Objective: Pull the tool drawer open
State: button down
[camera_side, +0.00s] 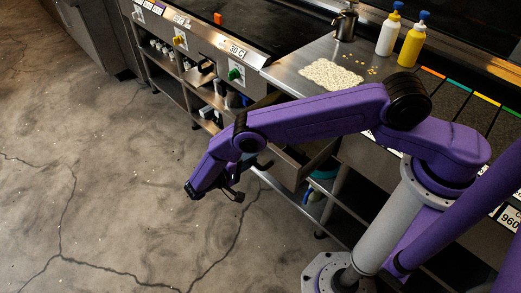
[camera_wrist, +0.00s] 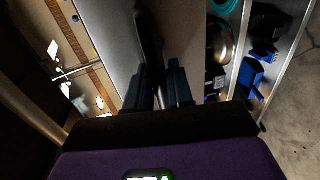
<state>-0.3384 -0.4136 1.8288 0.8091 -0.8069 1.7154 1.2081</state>
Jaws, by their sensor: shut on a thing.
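The tool drawer (camera_side: 287,171) juts out from under the counter in the side view, standing open, partly hidden behind my purple arm. In the wrist view its grey front panel (camera_wrist: 115,28) lies ahead, with the open inside (camera_wrist: 72,62) to the left, where pale and metal items show in the dark. A dark bar handle (camera_wrist: 147,35) runs up the front panel. My gripper (camera_wrist: 165,75) is shut on this handle, its two dark fingers on either side. In the side view my gripper (camera_side: 262,165) is at the drawer front; the grip itself is hard to see there.
The floor (camera_side: 110,180) before the counter is clear.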

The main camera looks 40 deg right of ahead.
jog(key=shift+f+v, duration=0.15)
jog(key=shift+v, duration=0.65)
jog(key=shift+f+v, duration=0.2)
jog(key=shift+v, duration=0.55)
jog(key=shift+a+r, duration=0.1)
jog(key=shift+a, duration=0.05)
jog(key=c, duration=1.2)
grip_release()
jog(key=shift+o, duration=0.2)
notch_tip(320, 180, up, 8)
jog(key=a, duration=0.2)
jog(key=shift+a+f, duration=0.2)
jog(key=shift+a, duration=0.2)
